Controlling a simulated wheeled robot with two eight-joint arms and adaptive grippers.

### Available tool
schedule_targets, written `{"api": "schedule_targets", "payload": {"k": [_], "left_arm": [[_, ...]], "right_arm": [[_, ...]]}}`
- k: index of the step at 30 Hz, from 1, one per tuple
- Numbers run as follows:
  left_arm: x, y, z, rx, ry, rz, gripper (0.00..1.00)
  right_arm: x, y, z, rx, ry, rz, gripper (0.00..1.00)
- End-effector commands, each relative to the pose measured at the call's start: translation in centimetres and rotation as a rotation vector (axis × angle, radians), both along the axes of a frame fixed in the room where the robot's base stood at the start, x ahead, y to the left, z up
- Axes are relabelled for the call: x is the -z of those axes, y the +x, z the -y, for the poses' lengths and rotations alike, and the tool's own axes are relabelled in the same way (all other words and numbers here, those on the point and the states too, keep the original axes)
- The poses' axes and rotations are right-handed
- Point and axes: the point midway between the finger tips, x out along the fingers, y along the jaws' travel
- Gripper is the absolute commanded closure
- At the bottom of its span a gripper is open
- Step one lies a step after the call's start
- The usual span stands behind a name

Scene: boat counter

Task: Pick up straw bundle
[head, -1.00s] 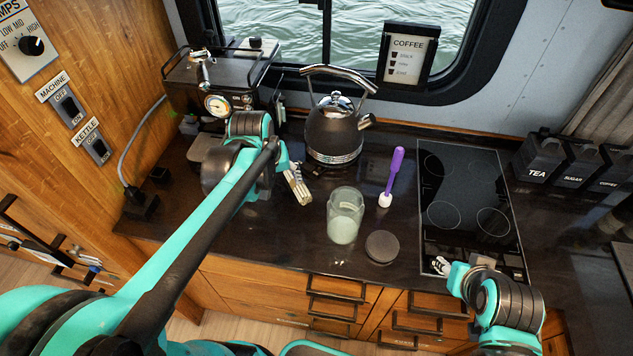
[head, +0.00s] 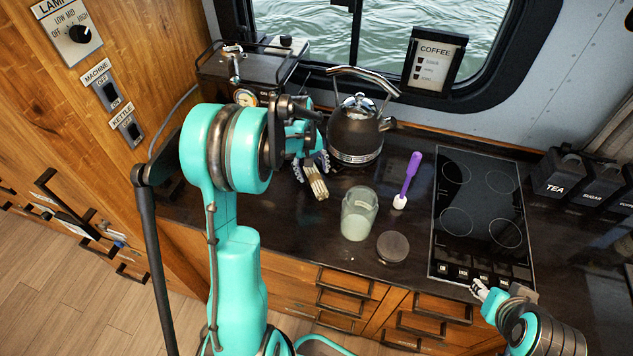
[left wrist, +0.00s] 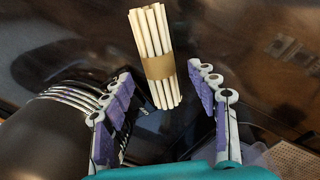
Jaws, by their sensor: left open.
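The straw bundle (head: 315,181) is a sheaf of pale straws with a brown paper band, on the dark counter left of the glass jar. In the left wrist view the bundle (left wrist: 155,62) lies ahead of and between the two fingers of my left gripper (left wrist: 163,105). The fingers are spread wide, with purple pads, and do not touch the bundle. In the head view my left gripper (head: 313,172) is at the bundle's far end, partly hidden by my arm. My right gripper (head: 480,290) is at the cooktop's front edge, small and partly seen; its jaw state is unclear.
A kettle (head: 357,135) stands just behind the bundle. The glass jar (head: 358,214), a dark round lid (head: 392,247) and a purple-handled brush (head: 408,180) are to the right. A black cooktop (head: 480,212) lies beyond them. A coffee machine (head: 225,82) stands at the back left.

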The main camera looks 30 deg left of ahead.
Motion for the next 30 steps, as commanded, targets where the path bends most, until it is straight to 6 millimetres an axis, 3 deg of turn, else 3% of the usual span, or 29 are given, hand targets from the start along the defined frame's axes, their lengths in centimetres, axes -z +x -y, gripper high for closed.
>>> {"api": "schedule_targets", "payload": {"k": [5, 12, 18, 30], "left_arm": [[2.9, 0.5, 0.2, 0.000, 0.000, 0.000, 0.41], [3.1, 0.5, 0.2, 0.000, 0.001, 0.001, 0.41], [3.1, 0.5, 0.2, 0.000, 0.001, 0.001, 0.88], [2.2, 0.5, 0.2, 0.001, 0.001, 0.001, 0.88]], "right_arm": [[0.9, 0.0, 0.0, 0.000, 0.000, 0.000, 0.60], [0.8, 0.0, 0.0, 0.000, 0.000, 0.000, 0.60], [0.8, 0.0, 0.0, 0.000, 0.000, 0.000, 0.60], [0.6, 0.0, 0.0, 0.000, 0.000, 0.000, 0.60]]}}
